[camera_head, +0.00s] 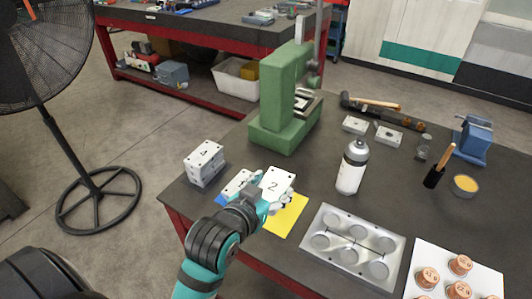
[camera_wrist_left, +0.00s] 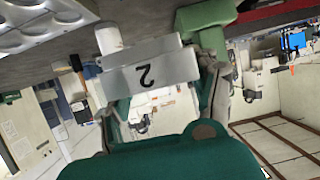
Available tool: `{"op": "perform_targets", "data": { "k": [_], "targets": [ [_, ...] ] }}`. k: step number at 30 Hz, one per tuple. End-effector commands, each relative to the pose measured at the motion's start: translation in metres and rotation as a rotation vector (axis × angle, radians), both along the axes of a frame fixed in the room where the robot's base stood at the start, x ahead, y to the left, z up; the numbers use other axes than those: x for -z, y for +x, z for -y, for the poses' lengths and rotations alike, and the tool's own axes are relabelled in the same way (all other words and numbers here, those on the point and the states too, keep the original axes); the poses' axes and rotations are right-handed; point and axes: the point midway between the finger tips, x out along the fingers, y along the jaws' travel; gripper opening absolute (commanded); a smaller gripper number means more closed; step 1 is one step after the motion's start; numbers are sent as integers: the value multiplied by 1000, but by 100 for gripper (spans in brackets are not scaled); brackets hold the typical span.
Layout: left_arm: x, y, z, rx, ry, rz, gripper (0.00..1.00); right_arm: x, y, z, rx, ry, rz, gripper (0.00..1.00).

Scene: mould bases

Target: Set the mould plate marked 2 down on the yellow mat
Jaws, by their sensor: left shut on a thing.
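The mould plate marked 2 (camera_head: 276,180) is a pale grey block with a black digit on its face. My left gripper (camera_head: 266,200) is shut on it and holds it over or near the left part of the yellow mat (camera_head: 289,216); the gap beneath is hard to judge. In the left wrist view the plate (camera_wrist_left: 152,73) sits between the two fingers, its digit upside down. The plate and gripper hide part of the mat; the part that shows is bare. My right gripper is not in view.
A plate stack marked 4 (camera_head: 204,162) stands further left. A green press (camera_head: 285,100) is behind, a bottle (camera_head: 351,166) and a metal mould tray (camera_head: 351,246) to the right.

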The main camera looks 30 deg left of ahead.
Motion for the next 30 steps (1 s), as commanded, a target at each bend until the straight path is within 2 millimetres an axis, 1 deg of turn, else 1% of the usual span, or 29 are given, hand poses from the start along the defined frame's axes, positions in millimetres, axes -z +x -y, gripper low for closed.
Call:
{"op": "perform_targets", "data": {
  "k": [1, 6, 9, 12, 15, 25, 28, 30],
  "targets": [
    [6, -5, -3, 13, 2, -9, 4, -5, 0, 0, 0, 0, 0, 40],
    [35, -27, -19, 58, 1, -16, 4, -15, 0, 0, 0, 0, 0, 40],
    [47, -41, -32, 65, 0, -10, 4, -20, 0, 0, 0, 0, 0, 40],
    [54, -52, -43, 61, -2, -1, 4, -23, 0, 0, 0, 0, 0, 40],
    [58, -58, -49, 58, -1, 4, 4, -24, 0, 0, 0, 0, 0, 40],
    [59, -58, -51, 57, -1, 7, 4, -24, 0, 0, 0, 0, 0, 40],
    [58, -50, -55, 57, 1, 9, 4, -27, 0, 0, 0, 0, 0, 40],
    [57, -39, -62, 57, 1, 10, 4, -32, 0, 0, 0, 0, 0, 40]
  ]
}}
